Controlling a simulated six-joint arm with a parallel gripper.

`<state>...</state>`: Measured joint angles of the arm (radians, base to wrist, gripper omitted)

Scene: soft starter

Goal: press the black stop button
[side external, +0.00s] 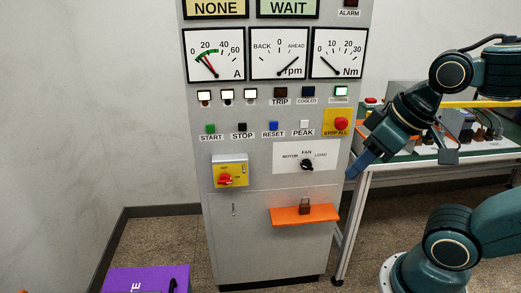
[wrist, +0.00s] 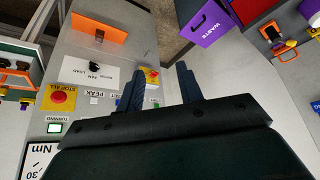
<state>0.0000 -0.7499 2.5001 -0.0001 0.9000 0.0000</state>
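The black stop button (side external: 242,128) is on the grey panel, above the label STOP, between the green start button (side external: 210,129) and the blue reset button (side external: 273,127). My gripper (side external: 404,160) is to the right of the panel, apart from it, with its two fingers spread. In the wrist view, my gripper (wrist: 160,68) also shows a clear gap between its fingers and holds nothing. I cannot make out the stop button in the wrist view, where the fingers cover part of the button row.
A red stop-all knob (side external: 341,125) on a yellow plate is on the panel's right. A selector knob (side external: 307,164), a yellow-and-red switch (side external: 230,172) and an orange shelf (side external: 285,216) are lower. A purple box (side external: 140,281) is on the floor.

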